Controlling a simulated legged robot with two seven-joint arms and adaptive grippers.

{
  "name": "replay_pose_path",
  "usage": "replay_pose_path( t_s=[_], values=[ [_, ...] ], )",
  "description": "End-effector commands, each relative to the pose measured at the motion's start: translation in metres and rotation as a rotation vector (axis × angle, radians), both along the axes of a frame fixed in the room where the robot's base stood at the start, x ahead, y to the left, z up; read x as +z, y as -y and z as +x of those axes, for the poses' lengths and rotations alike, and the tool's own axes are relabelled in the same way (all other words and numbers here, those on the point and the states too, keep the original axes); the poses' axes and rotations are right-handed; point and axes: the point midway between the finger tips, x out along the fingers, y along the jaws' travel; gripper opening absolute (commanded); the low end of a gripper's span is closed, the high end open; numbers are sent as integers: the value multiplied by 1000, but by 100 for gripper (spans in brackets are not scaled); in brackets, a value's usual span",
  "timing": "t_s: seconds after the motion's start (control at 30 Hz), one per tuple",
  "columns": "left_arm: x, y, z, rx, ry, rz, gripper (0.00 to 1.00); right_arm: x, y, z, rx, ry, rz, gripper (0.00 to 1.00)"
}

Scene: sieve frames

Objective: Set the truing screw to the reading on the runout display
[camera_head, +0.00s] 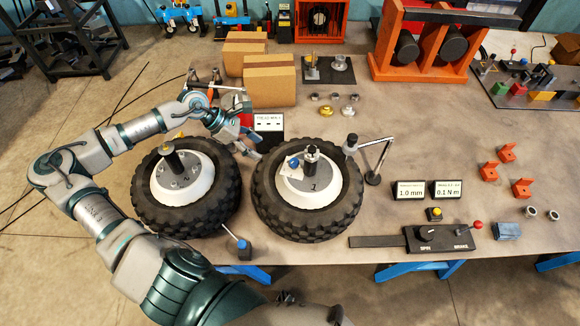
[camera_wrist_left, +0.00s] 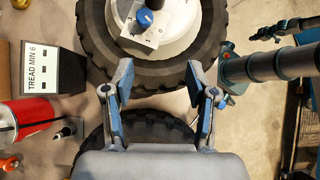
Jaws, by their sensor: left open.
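The truing screw appears to be the blue knob (camera_head: 294,162) on a small white block by the hub of the right wheel (camera_head: 262,205); it also shows in the left wrist view (camera_wrist_left: 142,18). The runout display (camera_head: 410,192) reads 1.0 mm on the table at right. My left gripper (camera_head: 252,146) is open and empty, above the far side between the two wheels. In the left wrist view its fingertips (camera_wrist_left: 160,80) are spread apart, with the knob beyond them and not between them. My right gripper is not in view.
A display (camera_head: 447,190) reads 0.1 N m. A jointed stand (camera_head: 372,178) rises right of the right wheel. A TREAD MIN 6 sign (camera_head: 268,124) and cardboard boxes (camera_head: 270,86) stand behind. A lever panel (camera_head: 440,238) lies at the front.

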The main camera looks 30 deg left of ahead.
Motion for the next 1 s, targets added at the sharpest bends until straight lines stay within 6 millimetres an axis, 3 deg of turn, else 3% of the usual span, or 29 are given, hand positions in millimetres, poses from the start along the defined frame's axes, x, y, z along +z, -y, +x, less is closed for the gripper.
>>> replay_pose_path(
  t_s=[0.03,0.1,0.27,0.7,1.0],
  values=[
    [-5,-8,-2,28,16,-6,57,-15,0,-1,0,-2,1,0],
    [2,-13,-1,60,46,-25,57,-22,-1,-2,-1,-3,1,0],
    [11,-17,2,100,80,-40,57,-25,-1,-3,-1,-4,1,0],
    [-26,10,24,98,79,-46,57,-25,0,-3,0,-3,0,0],
    [-39,24,33,93,85,-56,57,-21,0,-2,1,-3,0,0]
  ],
)
